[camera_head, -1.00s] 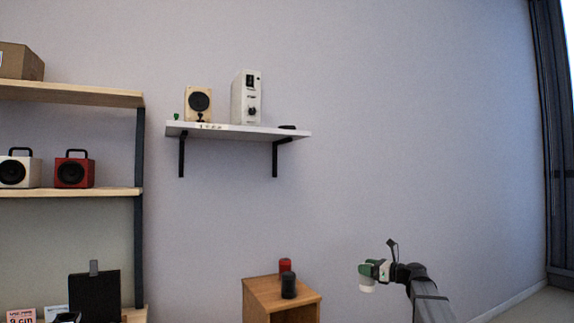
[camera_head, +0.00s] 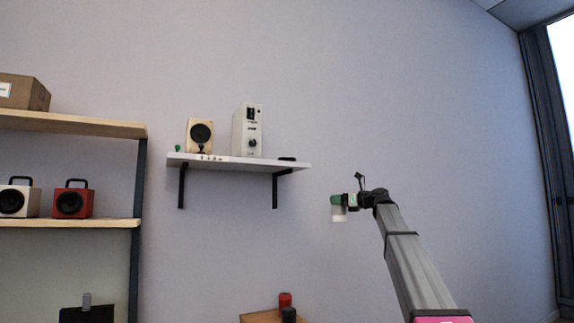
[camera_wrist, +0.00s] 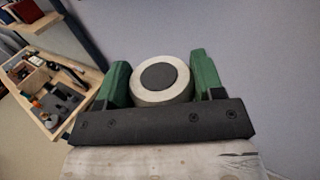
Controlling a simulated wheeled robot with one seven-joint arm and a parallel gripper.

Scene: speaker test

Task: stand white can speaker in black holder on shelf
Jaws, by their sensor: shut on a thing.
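My gripper (camera_head: 345,200) is shut on the white can speaker (camera_head: 339,214) and holds it in the air, right of and below the wall shelf (camera_head: 235,163). In the wrist view the round white speaker (camera_wrist: 143,82), with a dark grey disc on its end, sits between the green fingers of my gripper (camera_wrist: 162,84). The black holder (camera_head: 288,159) looks like a low, flat dark thing at the right end of the shelf. The speaker is well apart from it.
A white box device (camera_head: 247,132) and a tan speaker (camera_head: 200,136) stand on the wall shelf. A wooden shelving unit (camera_head: 80,223) with a white and a red speaker (camera_head: 72,201) is at left. A red can (camera_head: 285,300) stands on a wooden cabinet (camera_head: 258,317). Wall right of the shelf is bare.

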